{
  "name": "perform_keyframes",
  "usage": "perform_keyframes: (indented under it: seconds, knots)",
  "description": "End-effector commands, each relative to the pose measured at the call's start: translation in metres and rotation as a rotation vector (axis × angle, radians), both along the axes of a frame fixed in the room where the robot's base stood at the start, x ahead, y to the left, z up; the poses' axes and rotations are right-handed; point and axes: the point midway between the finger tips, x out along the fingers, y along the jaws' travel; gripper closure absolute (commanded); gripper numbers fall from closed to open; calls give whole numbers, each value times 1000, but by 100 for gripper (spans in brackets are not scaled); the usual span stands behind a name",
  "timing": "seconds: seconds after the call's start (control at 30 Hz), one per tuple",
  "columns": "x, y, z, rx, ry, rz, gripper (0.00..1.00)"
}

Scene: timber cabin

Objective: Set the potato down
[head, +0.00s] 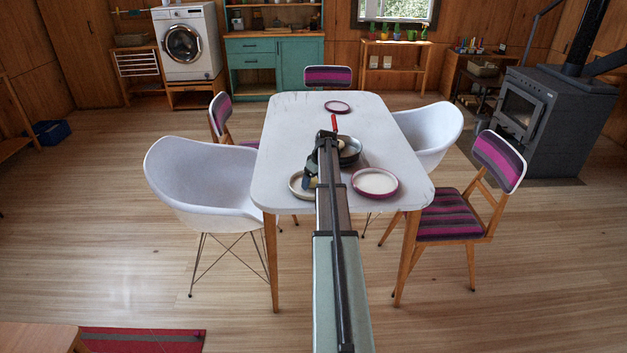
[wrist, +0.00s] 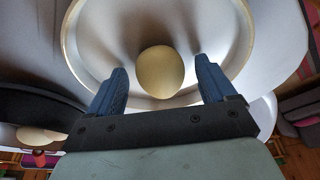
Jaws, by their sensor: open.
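A tan, rounded potato (wrist: 160,73) rests on a plate with a beige rim (wrist: 72,45) in the wrist view. My gripper (wrist: 160,88) is over the plate with its two blue fingers spread, one on each side of the potato, with a gap showing on both sides. In the head view my gripper (head: 311,181) is at the near left of the white table (head: 290,125), above the beige plate (head: 295,187). The potato cannot be made out there, behind my arm and gripper.
A dark pan (head: 352,157) with a red handle and pale food inside stands just beyond the plate. A pink-rimmed plate (head: 375,183) lies to the right, another (head: 337,107) at the far end. White armchairs (head: 200,175) and striped chairs (head: 455,218) surround the table.

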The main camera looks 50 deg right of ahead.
Motion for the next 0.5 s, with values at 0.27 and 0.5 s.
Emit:
perform_keyframes:
  seconds: [0.27, 0.5]
  knots:
    - [0, 0, 5, -1, -1, 0, 16]
    - [-11, 0, 38, -2, -2, -1, 16]
